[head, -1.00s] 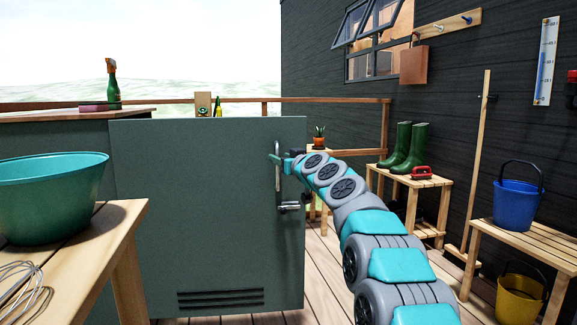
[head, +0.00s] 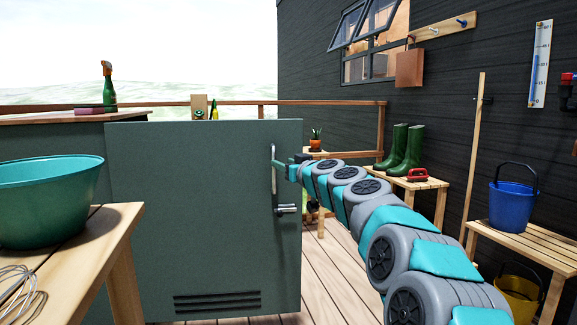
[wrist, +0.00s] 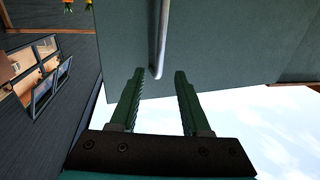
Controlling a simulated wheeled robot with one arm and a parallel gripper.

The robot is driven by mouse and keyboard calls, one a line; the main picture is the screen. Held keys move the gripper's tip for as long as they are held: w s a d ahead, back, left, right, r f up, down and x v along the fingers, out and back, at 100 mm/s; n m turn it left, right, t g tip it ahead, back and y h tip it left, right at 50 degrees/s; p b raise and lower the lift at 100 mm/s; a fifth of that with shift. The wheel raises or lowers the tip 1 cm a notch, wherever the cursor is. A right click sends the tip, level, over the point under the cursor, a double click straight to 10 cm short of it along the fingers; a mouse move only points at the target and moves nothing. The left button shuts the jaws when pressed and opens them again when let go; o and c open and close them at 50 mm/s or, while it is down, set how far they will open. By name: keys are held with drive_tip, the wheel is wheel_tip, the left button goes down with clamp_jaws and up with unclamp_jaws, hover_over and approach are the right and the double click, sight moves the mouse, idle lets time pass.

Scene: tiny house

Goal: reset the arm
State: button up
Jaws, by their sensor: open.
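My arm reaches forward from the lower right in the head view, with my gripper (head: 281,164) at the handle side of a dark green door panel (head: 190,215). In the wrist view my gripper (wrist: 160,75) is open, its two dark green fingers apart with nothing held. A smaller lever latch (head: 287,209) sits below the handle.
A teal bowl (head: 45,200) stands on a wooden table (head: 110,245) at the left. A bench with green boots (head: 405,148) and a slatted bench with a blue bucket (head: 508,206) line the dark wall at the right. Decking (head: 335,275) lies open beyond the panel.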

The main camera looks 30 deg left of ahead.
drive_tip(key=s+d+f+m+g+h, duration=0.1)
drive_tip(key=s+d+f+g+h, duration=0.2)
drive_tip(key=s+d+f, duration=0.7)
drive_tip(key=s+d+f+m+g+h, duration=0.25)
drive_tip(key=s+d+f, duration=0.25)
drive_tip(key=s+d, duration=0.45)
drive_tip(key=s+d+f+m+g+h, duration=0.1)
drive_tip(key=s+d+f+g+h, duration=0.2)
drive_tip(key=s+d+f, duration=0.75)
drive_tip(key=s+d+f+m+g+h, duration=0.25)
drive_tip(key=s+d+f, duration=0.25)
drive_tip(key=s+d, duration=0.6)
drive_tip(key=s+d+f+m+g+h, duration=0.1)
drive_tip(key=s+d+f+m+h, duration=0.25)
drive_tip(key=s+d, duration=0.7)
wheel_tip(320, 180, up, 14)
drive_tip(key=d+p, duration=0.2)
drive_tip(key=p, duration=1.2)
drive_tip(key=shift+w+d+g+p, duration=0.15)
drive_tip(key=shift+w+g+p, duration=0.15)
drive_tip(key=shift+w+p, duration=0.1)
